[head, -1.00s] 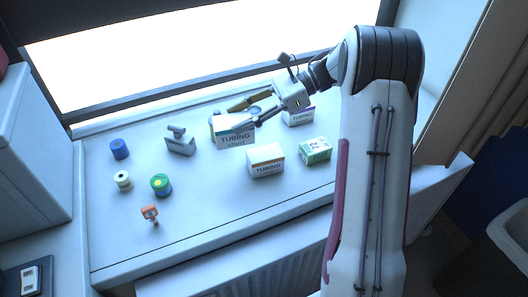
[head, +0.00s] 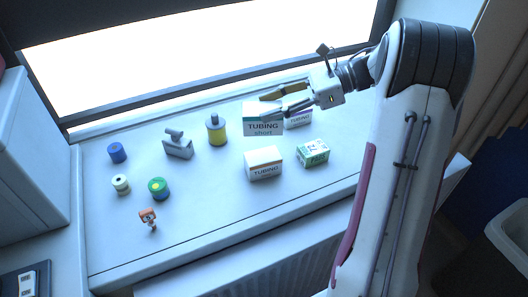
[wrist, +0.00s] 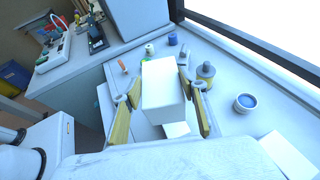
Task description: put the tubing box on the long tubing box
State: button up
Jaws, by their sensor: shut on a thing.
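My gripper (head: 264,106) is shut on a white box with a teal band marked "TUBING short" (head: 263,127). In the wrist view the box (wrist: 161,92) sits between the yellow finger pads. In the head view the box overlaps the left edge of a white box with a purple band marked "TUBING" (head: 299,119), behind and to the right. Another white "TUBING" box with an orange-brown band (head: 264,164) stands in front. The small print on both is too small to read, so I cannot tell which is the long one.
A green-and-white box (head: 313,153) stands right of the front tubing box. A yellow bottle (head: 217,131), grey device (head: 178,145), blue roll (head: 117,152), pale spool (head: 121,184), green jar (head: 158,188) and orange item (head: 149,217) stand left. The front-left counter is mostly clear.

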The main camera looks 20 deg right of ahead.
aim_at(271, 125)
jog(key=shift+f, duration=3.1)
jog(key=shift+f, duration=0.1)
jog(key=shift+f, duration=1.8)
jog(key=shift+f, duration=0.15)
jog(key=o, duration=1.1)
jog(key=shift+r, duration=0.2)
jog(key=v, duration=1.2)
jog(key=shift+w, duration=0.1)
